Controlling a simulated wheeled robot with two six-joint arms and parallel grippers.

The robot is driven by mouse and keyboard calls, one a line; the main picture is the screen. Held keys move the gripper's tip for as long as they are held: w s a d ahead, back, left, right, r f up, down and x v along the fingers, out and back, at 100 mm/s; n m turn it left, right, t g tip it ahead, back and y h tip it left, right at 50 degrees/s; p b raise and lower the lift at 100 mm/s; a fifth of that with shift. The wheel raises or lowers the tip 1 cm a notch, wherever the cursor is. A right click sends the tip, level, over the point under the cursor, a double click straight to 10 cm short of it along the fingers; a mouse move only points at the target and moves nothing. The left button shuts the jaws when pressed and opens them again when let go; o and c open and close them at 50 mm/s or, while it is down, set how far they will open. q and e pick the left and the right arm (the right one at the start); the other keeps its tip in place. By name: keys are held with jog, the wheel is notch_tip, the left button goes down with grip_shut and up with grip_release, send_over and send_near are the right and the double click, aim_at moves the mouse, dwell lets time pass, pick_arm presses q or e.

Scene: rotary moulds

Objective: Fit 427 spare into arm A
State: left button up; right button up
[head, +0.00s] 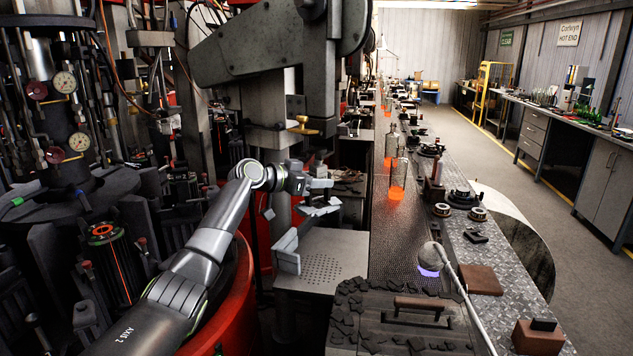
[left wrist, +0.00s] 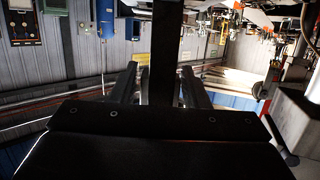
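My left arm comes in from the lower left, and its gripper (head: 320,178) is beside the pale perforated shelf (head: 322,268). In the left wrist view its two dark fingers (left wrist: 163,78) stand apart. A dark upright bar shows between them, and I cannot tell what it is. I see no thing clearly held. The rotary machine with dark moulds (head: 103,235) fills the left of the head view. No label for arm A or 427 can be read, so I cannot tell which parts these are. My right gripper is not in view.
Glowing orange bottles (head: 397,180) stand on the conveyor (head: 400,235) right of the shelf. A grey machine head (head: 270,45) overhangs above my gripper. The aisle floor (head: 480,160) is clear.

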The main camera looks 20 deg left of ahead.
pick_arm(q)
jog(key=o, duration=0.3)
jog(key=shift+f, duration=0.2)
jog(key=shift+s+a, duration=0.2)
jog(key=shift+s, duration=0.05)
jog(key=shift+b+v, duration=2.7)
jog(key=shift+v, duration=5.8)
jog(key=shift+w+r, duration=0.1)
jog(key=shift+r, duration=0.05)
